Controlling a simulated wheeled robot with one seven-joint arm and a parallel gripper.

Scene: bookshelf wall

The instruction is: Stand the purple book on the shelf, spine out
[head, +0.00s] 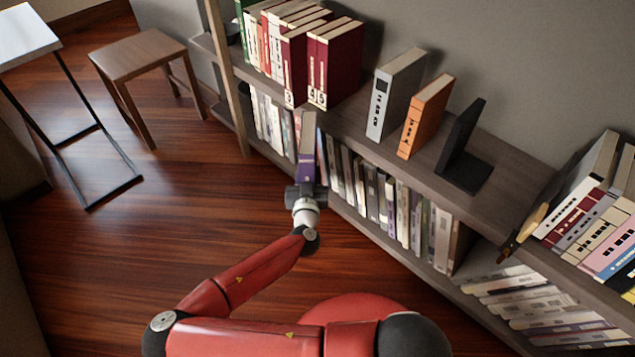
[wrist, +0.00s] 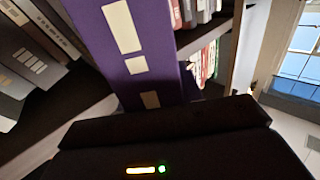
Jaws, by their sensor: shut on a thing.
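The purple book (head: 306,170) is in my gripper (head: 306,188), held out in front of the upper shelf (head: 352,122) near its front edge. In the head view its purple spine faces toward my arm and its pale top side points up. In the wrist view the purple book (wrist: 135,60) fills the upper middle, its spine with cream label patches toward the camera. My gripper (wrist: 160,115) is shut on it; the fingertips are mostly hidden.
Dark red books (head: 335,65) stand left on the upper shelf. Bare board separates them from a grey book (head: 395,95); an orange book (head: 426,115) and black bookend (head: 463,145) follow. Books fill the lower shelf (head: 385,200). A wooden stool (head: 138,55) stands left.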

